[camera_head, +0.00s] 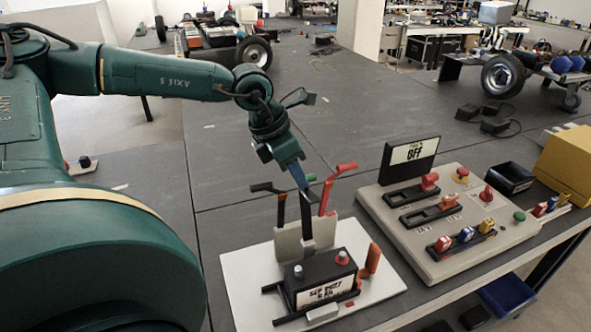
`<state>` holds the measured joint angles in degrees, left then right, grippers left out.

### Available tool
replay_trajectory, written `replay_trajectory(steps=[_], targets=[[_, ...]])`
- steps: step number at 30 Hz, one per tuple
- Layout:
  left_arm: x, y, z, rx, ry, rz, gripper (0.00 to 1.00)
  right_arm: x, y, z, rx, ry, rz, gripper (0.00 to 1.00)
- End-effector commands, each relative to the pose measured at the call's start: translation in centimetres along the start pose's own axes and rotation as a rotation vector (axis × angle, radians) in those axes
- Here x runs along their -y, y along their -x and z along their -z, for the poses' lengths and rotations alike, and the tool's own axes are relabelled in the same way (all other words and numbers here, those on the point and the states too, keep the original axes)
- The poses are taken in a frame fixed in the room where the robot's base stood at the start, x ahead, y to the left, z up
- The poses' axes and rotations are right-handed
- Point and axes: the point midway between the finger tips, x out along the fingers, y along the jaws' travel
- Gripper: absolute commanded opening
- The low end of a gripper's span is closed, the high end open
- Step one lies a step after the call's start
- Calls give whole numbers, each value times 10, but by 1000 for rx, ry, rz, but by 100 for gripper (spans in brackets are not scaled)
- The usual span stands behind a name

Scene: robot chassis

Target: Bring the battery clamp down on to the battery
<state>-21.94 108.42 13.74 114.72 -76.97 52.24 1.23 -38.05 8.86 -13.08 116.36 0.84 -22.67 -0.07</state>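The black battery (320,277), with a white label on its front and a grey and a red terminal on top, sits on a white base plate (243,284). A dark upright bar (307,226), which looks like the battery clamp, stands behind the battery in front of a beige panel, raised off the battery top. My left gripper (300,180) points down at the upper end of this bar. Its fingertips are at or very near the bar; I cannot tell whether they grip it. My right gripper is not in view.
A black-handled lever (280,204) and a red-handled lever (327,190) flank the bar closely. An orange upright piece (371,259) stands right of the battery. A switch panel (447,222) with an "OFF" sign lies to the right.

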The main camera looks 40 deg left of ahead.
Motion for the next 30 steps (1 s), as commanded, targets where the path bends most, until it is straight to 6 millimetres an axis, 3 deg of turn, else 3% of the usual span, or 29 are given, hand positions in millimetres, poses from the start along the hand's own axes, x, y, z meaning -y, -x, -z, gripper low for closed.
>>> replay_trajectory(steps=[9, 30], targets=[[0, 0, 0, 0, 0, 0, 0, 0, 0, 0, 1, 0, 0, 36], [-4, -2, 1, 1, -14, -35, 0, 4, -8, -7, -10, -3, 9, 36]])
